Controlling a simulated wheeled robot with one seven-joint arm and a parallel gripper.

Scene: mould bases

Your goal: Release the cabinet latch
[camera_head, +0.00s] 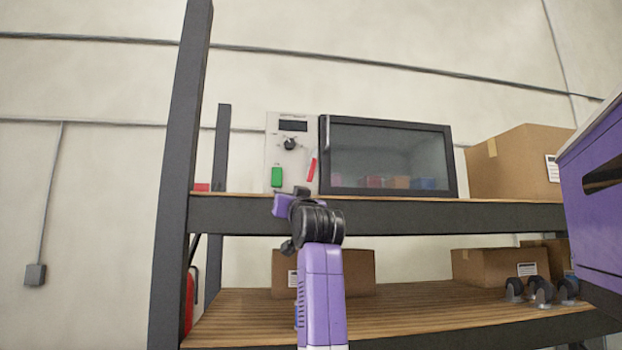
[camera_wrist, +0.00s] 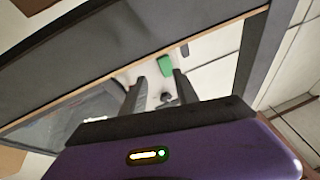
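The cabinet (camera_head: 387,155) stands on the upper shelf, with a dark-framed glass door that looks shut. Its white front panel (camera_head: 273,152) carries a display, a black knob (camera_head: 290,144), a green block (camera_head: 277,177) and, beside the door edge, a tilted red piece (camera_head: 312,168). Which part is the latch is not labelled. My gripper (camera_head: 301,191) is low in front of the panel, near the shelf edge. In the wrist view, my gripper (camera_wrist: 159,76) has its two fingers apart with nothing held; the green block (camera_wrist: 165,65) shows beyond them. The red piece is not clear there.
The upper shelf's dark front beam (camera_head: 420,217) runs just behind my gripper. A dark upright post (camera_head: 180,180) stands to the left. Cardboard boxes (camera_head: 515,163) sit right of the cabinet and on the lower shelf. A purple-sided unit (camera_head: 595,205) is at the far right.

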